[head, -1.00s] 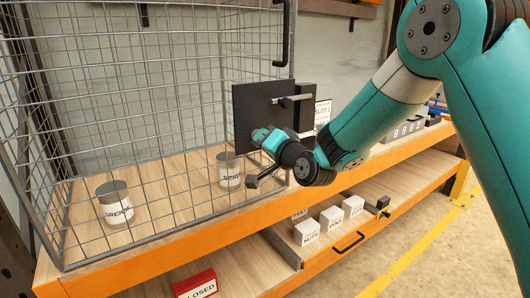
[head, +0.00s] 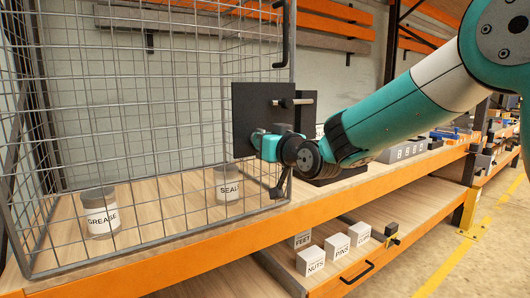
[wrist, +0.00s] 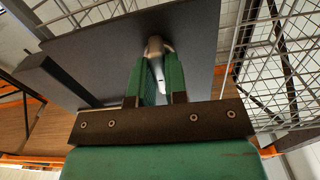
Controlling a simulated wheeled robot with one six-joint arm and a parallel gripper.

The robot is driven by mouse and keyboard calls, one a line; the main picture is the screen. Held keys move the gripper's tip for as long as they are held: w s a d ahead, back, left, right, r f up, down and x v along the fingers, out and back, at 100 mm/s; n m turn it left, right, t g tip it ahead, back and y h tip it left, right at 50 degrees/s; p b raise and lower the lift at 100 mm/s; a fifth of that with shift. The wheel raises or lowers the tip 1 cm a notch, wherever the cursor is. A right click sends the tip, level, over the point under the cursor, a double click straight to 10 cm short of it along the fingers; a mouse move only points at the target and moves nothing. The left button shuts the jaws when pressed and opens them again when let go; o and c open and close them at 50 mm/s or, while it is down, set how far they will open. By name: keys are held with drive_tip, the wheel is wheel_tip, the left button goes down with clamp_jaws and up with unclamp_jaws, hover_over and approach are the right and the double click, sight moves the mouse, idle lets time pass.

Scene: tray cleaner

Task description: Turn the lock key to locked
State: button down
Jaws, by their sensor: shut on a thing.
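The lock's black plate (head: 243,100) stands upright at the right end of the wire cage, and fills the upper part of the wrist view (wrist: 105,50). My gripper (head: 256,143) is at the plate's lower part. In the wrist view my gripper's green fingers (wrist: 157,72) are shut on a pale metal key (wrist: 155,47) that meets the plate. The fingers hide the key's sides. In the head view my gripper hides the key, and I cannot read a locked mark. A metal bolt (head: 293,102) lies across the plate's upper right.
The wire cage (head: 130,120) stands left of the plate, with a grease jar (head: 99,222) and a seal jar (head: 228,190) inside. Several white labelled boxes (head: 311,261) sit in a drawer below. The orange shelf edge (head: 170,256) runs under the plate.

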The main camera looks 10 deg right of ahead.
drive_tip(key=shift+n+b, duration=0.3)
drive_tip(key=shift+n, duration=0.1)
drive_tip(key=c, duration=1.1)
unclamp_jaws()
drive_tip(key=shift+c, duration=0.2)
drive_tip(key=b+v, duration=0.2)
drive_tip(key=v, duration=1.5)
drive_tip(key=shift+s+b, duration=0.15)
drive_tip(key=shift+b, duration=0.15)
drive_tip(key=shift+d, duration=0.1)
